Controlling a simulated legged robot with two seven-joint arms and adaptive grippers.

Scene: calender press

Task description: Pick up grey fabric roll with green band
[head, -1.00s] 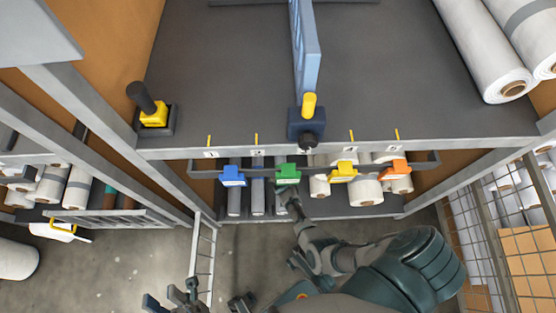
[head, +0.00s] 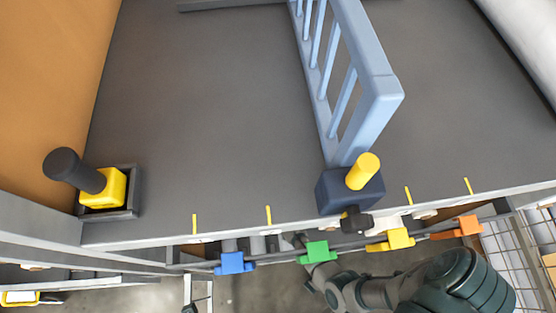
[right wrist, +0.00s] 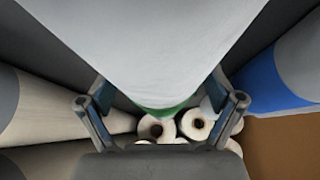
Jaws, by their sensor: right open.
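In the right wrist view, a pale grey fabric roll (right wrist: 150,45) fills the upper middle, with a green band (right wrist: 168,108) near its lower visible end. My right gripper (right wrist: 165,103) is open, with its two fingers apart on either side of the banded part. I cannot tell whether they touch it. In the head view my right arm reaches below the counter edge near the green tag (head: 318,252); the gripper and the roll are hidden there. Only a small dark tip, possibly my left gripper (head: 190,308), shows at the bottom edge.
A roll with a blue band (right wrist: 262,82) lies close on the right, and beige rolls (right wrist: 60,110) on the left. Several roll ends (right wrist: 195,124) show behind. Above is the dark counter (head: 220,120) with a pale blue frame (head: 375,100). Blue (head: 235,263), yellow and orange tags line a rail.

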